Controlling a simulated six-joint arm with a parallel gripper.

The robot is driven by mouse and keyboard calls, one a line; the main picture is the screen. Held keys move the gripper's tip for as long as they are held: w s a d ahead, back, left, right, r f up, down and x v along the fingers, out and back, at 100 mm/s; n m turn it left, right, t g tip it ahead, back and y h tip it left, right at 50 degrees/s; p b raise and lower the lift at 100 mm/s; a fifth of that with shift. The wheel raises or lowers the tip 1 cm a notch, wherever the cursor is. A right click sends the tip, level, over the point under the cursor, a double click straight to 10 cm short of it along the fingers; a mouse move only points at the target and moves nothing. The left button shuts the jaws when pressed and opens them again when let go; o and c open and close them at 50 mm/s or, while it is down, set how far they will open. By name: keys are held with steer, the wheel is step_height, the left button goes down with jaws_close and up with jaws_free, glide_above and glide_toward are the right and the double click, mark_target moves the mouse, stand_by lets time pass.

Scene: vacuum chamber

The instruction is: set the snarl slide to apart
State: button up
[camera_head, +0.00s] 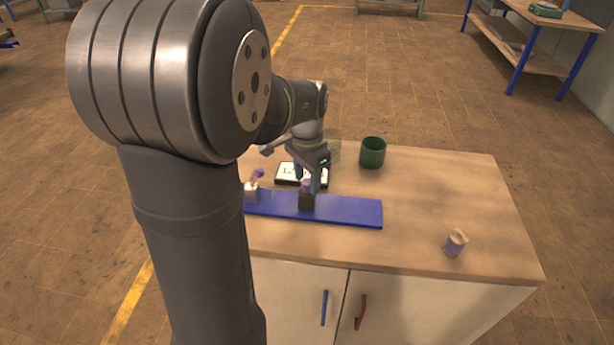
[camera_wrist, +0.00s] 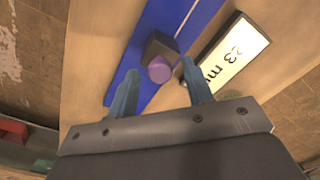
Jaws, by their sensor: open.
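A long blue board (camera_head: 350,211) lies on the wooden table. A dark block (camera_head: 306,202) with a purple round knob stands on it. In the wrist view the dark block (camera_wrist: 160,47) and the purple knob (camera_wrist: 160,69) show beside a pale strip along the blue board (camera_wrist: 200,12). My gripper (camera_head: 309,183) points down over the block. In the wrist view its open fingers (camera_wrist: 158,70) lie to either side of the knob, apart from it; whether they reach its height I cannot tell. I see no readable name on the slide.
A pale block (camera_head: 251,193) with a purple top stands at the board's left. A black-framed label (camera_head: 288,170) lies behind the board. A green cup (camera_head: 372,152) stands behind, and a small purple and tan object (camera_head: 455,243) at the right. The table's right side is mostly clear.

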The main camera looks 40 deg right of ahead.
jaws_close()
steer(key=s+d, duration=0.8)
stand_by(0.4)
jaws_free()
step_height(320, 180, up, 18)
steer(key=shift+f, duration=0.25)
stand_by(0.6)
